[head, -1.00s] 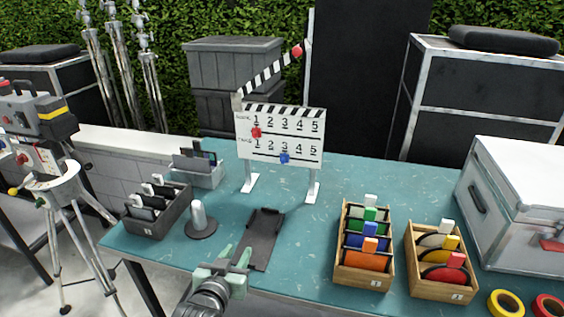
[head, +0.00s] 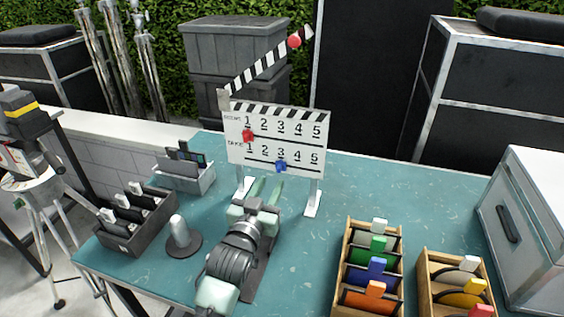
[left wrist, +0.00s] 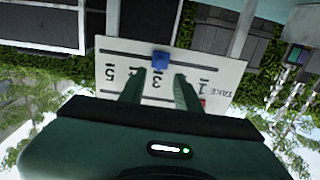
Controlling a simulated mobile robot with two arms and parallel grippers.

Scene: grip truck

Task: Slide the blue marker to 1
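The white clapperboard (head: 303,128) stands on the teal table with its striped stick raised. It has two rows of numbers 1 to 5. The blue marker (head: 281,166) is on the lower row, labelled TAKE, at 3. The red marker (head: 248,136) is on the upper row at 1. My left gripper (head: 266,190) is open and empty, just in front of and below the board. In the left wrist view, turned upside down, its two fingers (left wrist: 158,92) stand apart, with the blue marker (left wrist: 160,60) beyond them, between them and untouched. My right gripper does not show.
A dark block organiser (head: 137,217), a grey holder (head: 185,172) and a grey peg on a round base (head: 181,236) stand left. Wooden card boxes (head: 368,266) and a silver case (head: 530,235) are right. The table right of the board is clear.

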